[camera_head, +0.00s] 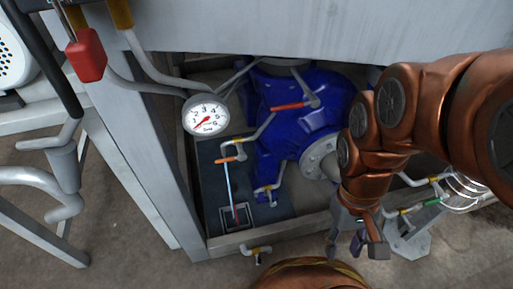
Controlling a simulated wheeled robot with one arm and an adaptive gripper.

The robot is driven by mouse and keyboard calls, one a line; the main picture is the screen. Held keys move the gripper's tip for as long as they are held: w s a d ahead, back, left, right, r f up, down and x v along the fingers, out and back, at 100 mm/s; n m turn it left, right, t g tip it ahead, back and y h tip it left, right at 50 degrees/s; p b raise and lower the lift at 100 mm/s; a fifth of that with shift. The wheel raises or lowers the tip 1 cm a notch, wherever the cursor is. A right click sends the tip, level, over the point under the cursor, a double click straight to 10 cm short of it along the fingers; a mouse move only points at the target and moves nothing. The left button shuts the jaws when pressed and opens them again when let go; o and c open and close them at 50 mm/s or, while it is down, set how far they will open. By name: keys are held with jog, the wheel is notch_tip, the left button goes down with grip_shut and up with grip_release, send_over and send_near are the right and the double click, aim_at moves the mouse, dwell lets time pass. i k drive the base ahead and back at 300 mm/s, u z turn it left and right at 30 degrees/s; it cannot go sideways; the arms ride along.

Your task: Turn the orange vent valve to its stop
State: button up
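The orange vent valve handle (231,159) is a small lever on a grey pipe below the pressure gauge, left of the blue pump housing. It lies nearly level, tilted slightly. My gripper (355,250) hangs at the end of my copper-coloured arm, to the lower right of the valve and well apart from it. Its two grey fingers are spread, with no object visible between them. Nothing covers the orange handle.
A white pressure gauge (206,116) sits just above the valve. A red lever (287,106) lies across the blue pump housing (318,112). A metal frame post (150,150) stands on the left.

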aim_at(242, 156)
jog(key=z, duration=0.1)
jog(key=k, duration=1.25)
jog(key=u, duration=1.25)
jog(key=i, duration=0.5)
